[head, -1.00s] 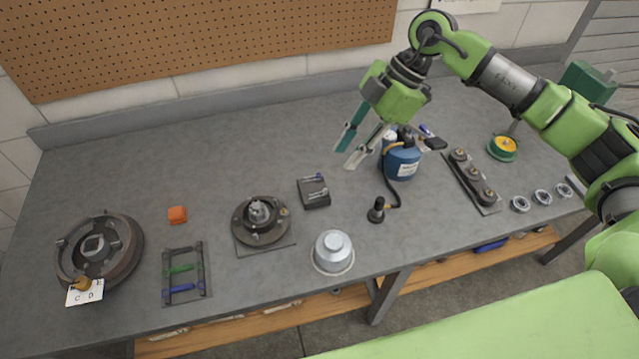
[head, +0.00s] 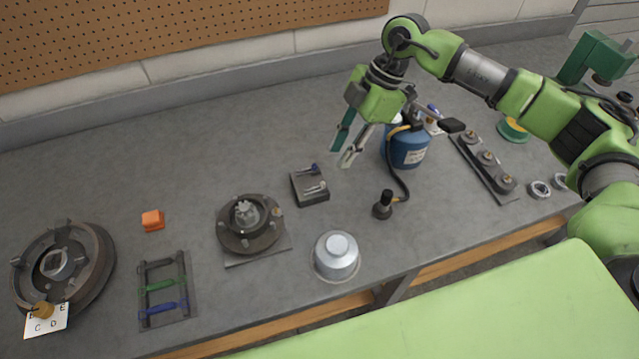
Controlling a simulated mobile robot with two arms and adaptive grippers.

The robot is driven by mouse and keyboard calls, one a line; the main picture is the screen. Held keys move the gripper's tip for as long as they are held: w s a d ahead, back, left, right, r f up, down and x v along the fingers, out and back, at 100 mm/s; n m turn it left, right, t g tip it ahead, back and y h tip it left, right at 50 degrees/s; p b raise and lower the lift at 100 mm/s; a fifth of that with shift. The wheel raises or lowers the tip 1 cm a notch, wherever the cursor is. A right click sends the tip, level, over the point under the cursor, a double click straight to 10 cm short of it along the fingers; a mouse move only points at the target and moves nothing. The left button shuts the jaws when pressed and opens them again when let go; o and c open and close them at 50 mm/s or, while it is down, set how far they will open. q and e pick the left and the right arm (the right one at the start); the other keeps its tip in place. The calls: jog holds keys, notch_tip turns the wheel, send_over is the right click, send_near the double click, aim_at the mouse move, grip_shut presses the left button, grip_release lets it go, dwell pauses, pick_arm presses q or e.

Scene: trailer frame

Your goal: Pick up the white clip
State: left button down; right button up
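A white clip (head: 316,188) lies in a small black tray (head: 311,198) near the middle of the bench. A blue clip (head: 307,171) lies behind it in the same tray. My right gripper (head: 342,157) points down and to the left, above and to the right of the tray in the picture. Its teal finger and its pale finger are apart, with nothing between them. It does not touch the clip. My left gripper is not in view.
A blue canister (head: 409,148) with a hose stands just right of my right gripper. A silver domed part (head: 336,256) and a hub on a plate (head: 248,225) stand near the tray. An orange block (head: 153,220) is at left. The bench behind the tray is clear.

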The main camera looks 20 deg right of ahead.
aim_at(323, 182)
jog(key=p+x, duration=0.1)
jog(key=x, duration=0.4)
jog(key=shift+w+a+r, duration=0.1)
jog(key=p+x, duration=0.1)
jog(key=x, duration=0.2)
jog(key=shift+a+p, duration=0.25)
jog(key=shift+p, duration=0.15)
jog(key=shift+a+f, duration=0.15)
jog(key=shift+f, duration=0.55)
grip_shut()
